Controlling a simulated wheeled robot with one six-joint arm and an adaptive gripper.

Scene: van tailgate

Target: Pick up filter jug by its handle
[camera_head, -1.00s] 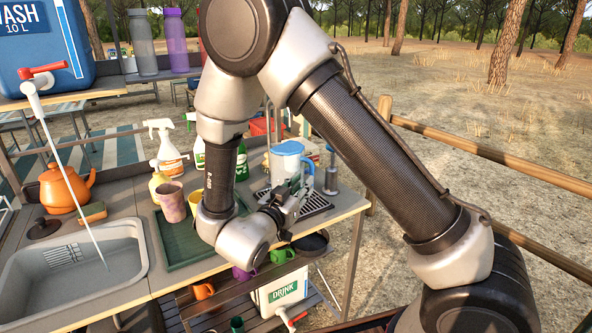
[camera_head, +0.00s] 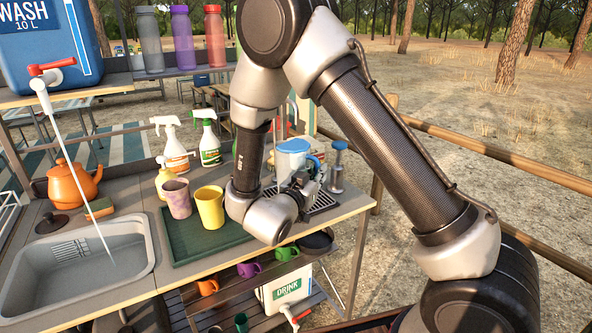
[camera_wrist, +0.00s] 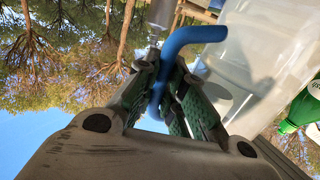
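The filter jug (camera_head: 291,161) is a clear jug with a blue lid and a blue handle. It stands upright at the right end of the counter, by the drip tray. My gripper (camera_head: 308,180) is at the jug's handle side. In the wrist view, the blue handle (camera_wrist: 160,84) runs between the two green-padded fingers of my gripper (camera_wrist: 169,72). The fingers are close to the handle, with a narrow gap between them; firm contact does not show. The clear jug body (camera_wrist: 265,45) fills the upper right there. My arm covers part of the counter left of the jug.
A pump dispenser (camera_head: 337,170) stands just right of the jug. The dark drip tray (camera_head: 322,203) is in front. Spray bottles (camera_head: 210,145) stand behind.

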